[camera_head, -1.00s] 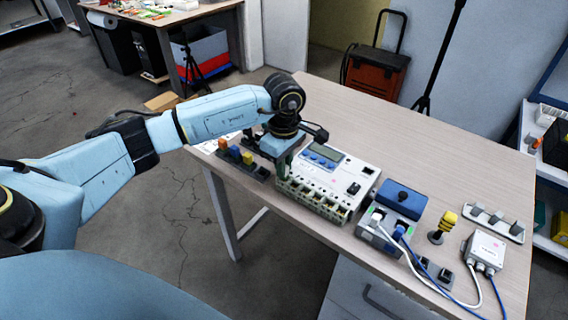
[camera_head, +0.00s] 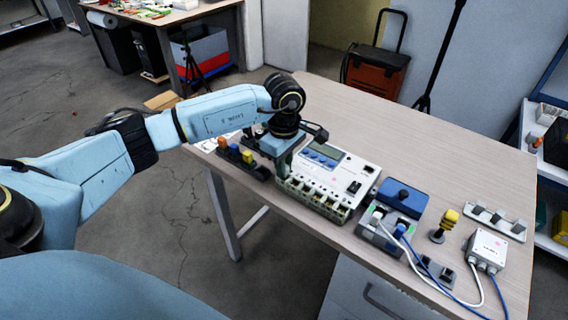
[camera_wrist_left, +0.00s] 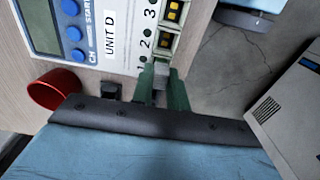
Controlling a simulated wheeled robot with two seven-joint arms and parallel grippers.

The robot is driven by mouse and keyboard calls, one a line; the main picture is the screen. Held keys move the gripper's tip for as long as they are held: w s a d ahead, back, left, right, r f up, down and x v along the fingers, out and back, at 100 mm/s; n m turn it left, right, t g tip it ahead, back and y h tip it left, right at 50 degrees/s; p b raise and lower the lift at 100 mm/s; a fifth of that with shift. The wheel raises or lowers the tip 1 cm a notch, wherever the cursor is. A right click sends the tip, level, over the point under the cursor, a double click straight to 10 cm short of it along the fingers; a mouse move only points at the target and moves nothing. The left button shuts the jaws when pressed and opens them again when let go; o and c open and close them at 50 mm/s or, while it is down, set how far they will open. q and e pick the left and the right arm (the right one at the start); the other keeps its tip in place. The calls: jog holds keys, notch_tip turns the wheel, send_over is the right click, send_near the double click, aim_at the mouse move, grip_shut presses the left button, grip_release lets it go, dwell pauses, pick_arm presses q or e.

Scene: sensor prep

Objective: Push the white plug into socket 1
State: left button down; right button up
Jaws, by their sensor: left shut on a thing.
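My left gripper (camera_head: 281,170) is at the left end of the white unit (camera_head: 333,174), its fingers pointing down at the socket row. In the left wrist view its green fingers (camera_wrist_left: 161,88) are shut on a small pale grey-white piece, the white plug (camera_wrist_left: 160,76), of which little shows. The fingers are beside the printed number 1. Socket 2 (camera_wrist_left: 164,42) and socket 3 (camera_wrist_left: 173,12) show open next to their numbers. Socket 1 is hidden by the fingers and plug, so I cannot tell how far the plug is in. My right gripper is not in view.
A dark rack (camera_head: 258,172) with orange, blue and yellow blocks stands left of the unit. A grey box (camera_head: 377,237) with white and blue cables stands to its right. A red ring-shaped thing (camera_wrist_left: 55,90) is near the gripper. The back of the table (camera_head: 420,140) is clear.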

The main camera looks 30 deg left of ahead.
pick_arm(q)
jog(key=shift+f, duration=0.2)
dwell(0.6)
jog(key=c, duration=1.1)
grip_release()
jog(key=shift+c, duration=0.2)
jog(key=shift+r, duration=0.1)
jog(key=shift+r+p, duration=2.05)
jog(key=shift+r, duration=1.4)
